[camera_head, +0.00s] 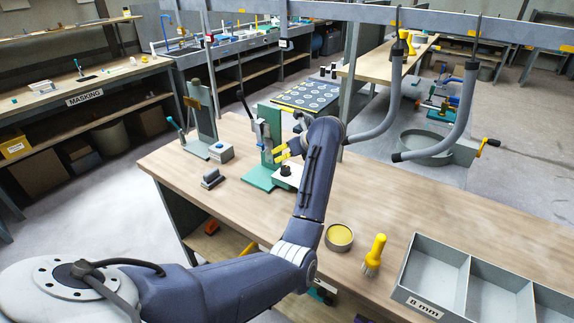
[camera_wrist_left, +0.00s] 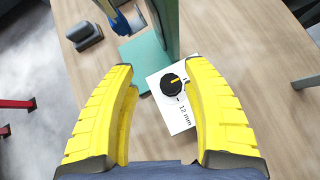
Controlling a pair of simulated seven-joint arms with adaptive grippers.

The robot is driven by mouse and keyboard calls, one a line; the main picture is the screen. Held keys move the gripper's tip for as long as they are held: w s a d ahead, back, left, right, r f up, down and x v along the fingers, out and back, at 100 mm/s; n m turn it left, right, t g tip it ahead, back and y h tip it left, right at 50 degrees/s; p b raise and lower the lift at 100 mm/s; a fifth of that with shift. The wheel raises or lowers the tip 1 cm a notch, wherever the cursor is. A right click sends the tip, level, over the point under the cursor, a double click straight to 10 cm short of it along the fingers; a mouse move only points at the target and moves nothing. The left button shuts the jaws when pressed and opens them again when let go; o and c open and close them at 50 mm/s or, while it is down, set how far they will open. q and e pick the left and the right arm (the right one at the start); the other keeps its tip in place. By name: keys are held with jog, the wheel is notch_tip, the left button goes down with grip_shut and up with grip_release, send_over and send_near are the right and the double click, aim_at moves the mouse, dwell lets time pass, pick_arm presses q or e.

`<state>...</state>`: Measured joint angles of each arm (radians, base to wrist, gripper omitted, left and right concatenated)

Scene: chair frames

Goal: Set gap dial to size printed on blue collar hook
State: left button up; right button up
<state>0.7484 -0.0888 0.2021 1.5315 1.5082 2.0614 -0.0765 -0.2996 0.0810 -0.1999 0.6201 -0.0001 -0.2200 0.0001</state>
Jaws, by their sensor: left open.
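The gap dial is a black knob with a yellow pointer (camera_wrist_left: 171,83) on a white plate marked "12 mm" (camera_wrist_left: 180,118). It also shows in the head view as a black knob (camera_head: 286,170) beside the green-based device. My left gripper (camera_wrist_left: 163,100) is open, with its yellow fingers on either side of the dial in the wrist view, apart from it. In the head view its yellow fingers (camera_head: 287,149) show just above the dial, partly behind my arm. Two grey curved hooks (camera_head: 372,128) hang from the rail; I cannot make out a blue collar or a printed size on them.
The green-based device (camera_head: 262,178) stands next to the dial. The bench's right rear is clear.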

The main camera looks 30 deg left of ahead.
aim_at(287, 169)
pick_arm(q)
jog(key=d+f+h, duration=0.1)
jog(key=f, duration=0.1)
jog(key=d+f+h, duration=0.1)
jog(key=shift+s+d+f, duration=0.15)
jog(key=shift+f, duration=0.25)
jog(key=shift+x, duration=2.55)
jog(key=shift+d, duration=0.2)
jog(key=c, duration=0.8)
